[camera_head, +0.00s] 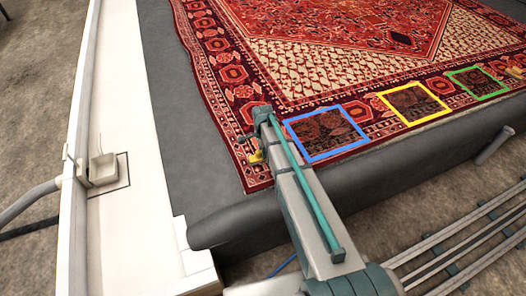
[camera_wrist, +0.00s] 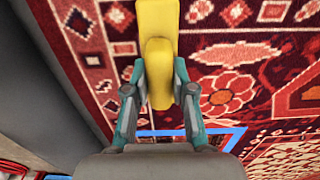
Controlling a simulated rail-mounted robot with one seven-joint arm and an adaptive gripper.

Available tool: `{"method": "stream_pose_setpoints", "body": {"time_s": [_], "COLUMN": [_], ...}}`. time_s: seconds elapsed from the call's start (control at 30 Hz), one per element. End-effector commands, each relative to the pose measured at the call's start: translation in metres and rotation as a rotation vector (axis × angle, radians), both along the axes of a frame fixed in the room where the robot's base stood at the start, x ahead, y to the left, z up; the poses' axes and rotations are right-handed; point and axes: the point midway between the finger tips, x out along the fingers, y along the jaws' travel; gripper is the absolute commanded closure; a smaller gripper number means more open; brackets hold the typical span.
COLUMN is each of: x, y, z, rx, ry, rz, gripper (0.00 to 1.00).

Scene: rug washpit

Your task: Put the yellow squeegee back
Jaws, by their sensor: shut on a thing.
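The yellow squeegee (camera_wrist: 157,60) is between the teal fingers of my gripper (camera_wrist: 157,78) in the wrist view. My gripper is shut on its handle. In the head view only a small yellow part of the squeegee (camera_head: 257,156) shows beside the end of my arm, at the left of the blue outline (camera_head: 291,131). The patterned red rug (camera_head: 230,95) lies beneath it. My arm hides most of the gripper there, and I cannot tell whether the squeegee touches the rug.
A yellow outline (camera_head: 384,103) and a green outline (camera_head: 452,83) mark rug patches to the right. Another small yellowish thing (camera_head: 514,72) lies at the right edge. A white ledge (camera_head: 125,215) with a pale drain box (camera_head: 102,168) runs along the left. Dark padding (camera_head: 185,130) borders the rug.

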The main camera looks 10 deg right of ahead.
Motion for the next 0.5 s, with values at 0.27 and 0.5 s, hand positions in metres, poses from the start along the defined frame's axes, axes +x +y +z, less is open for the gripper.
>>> {"method": "stream_pose_setpoints", "body": {"time_s": [0.27,0.5], "x": [0.0,0.0], "y": [0.0,0.0], "z": [-0.0008,0.0006], "rx": [0.0,0.0], "ry": [0.0,0.0], "rz": [0.0,0.0], "gripper": [0.5,0.5]}}
